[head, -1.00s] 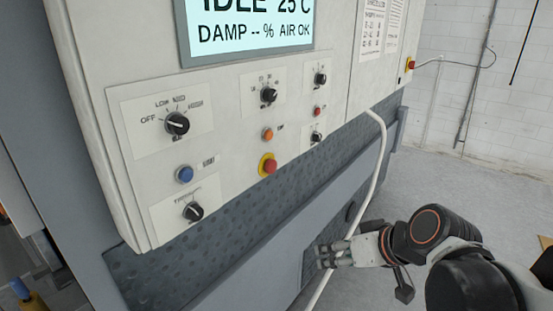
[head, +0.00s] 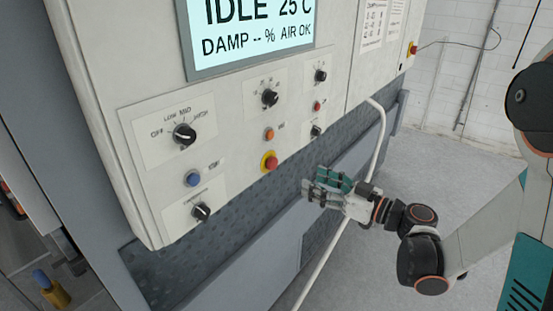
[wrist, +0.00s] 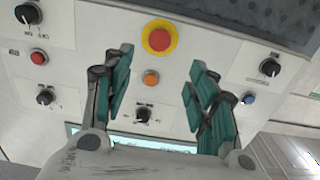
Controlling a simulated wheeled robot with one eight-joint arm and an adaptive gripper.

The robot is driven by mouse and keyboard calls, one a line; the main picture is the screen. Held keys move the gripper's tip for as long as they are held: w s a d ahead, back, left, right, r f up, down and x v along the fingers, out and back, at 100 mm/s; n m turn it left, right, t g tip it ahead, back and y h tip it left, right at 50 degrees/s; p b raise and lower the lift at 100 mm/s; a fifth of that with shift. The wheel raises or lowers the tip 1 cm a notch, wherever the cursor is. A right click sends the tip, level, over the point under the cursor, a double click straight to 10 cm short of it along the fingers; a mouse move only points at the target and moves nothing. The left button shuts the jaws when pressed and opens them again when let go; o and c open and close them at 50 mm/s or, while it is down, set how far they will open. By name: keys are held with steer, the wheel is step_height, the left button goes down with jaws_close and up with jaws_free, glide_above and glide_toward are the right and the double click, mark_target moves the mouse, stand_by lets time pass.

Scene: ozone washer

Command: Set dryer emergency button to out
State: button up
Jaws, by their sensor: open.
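The emergency button is a red mushroom cap on a yellow ring (head: 269,161), low on the white control panel in the head view. In the wrist view the red button (wrist: 159,39) sits at the top centre, ahead of and between the two fingers. My gripper (head: 318,187) is open and empty, to the right of and a little below the button in the head view, apart from it. In the wrist view my gripper (wrist: 160,88) shows both green-padded fingers spread wide. Whether the button is in or out cannot be told.
An orange button (head: 269,134), a blue button (head: 193,179) and several black knobs surround it on the panel. The display (head: 250,30) reads IDLE 25 C. A white hose (head: 378,150) runs down right of the panel. Another red button (head: 412,48) is at the far right.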

mark_target(274, 163)
steer(key=x, duration=1.4)
steer(key=shift+r, duration=0.15)
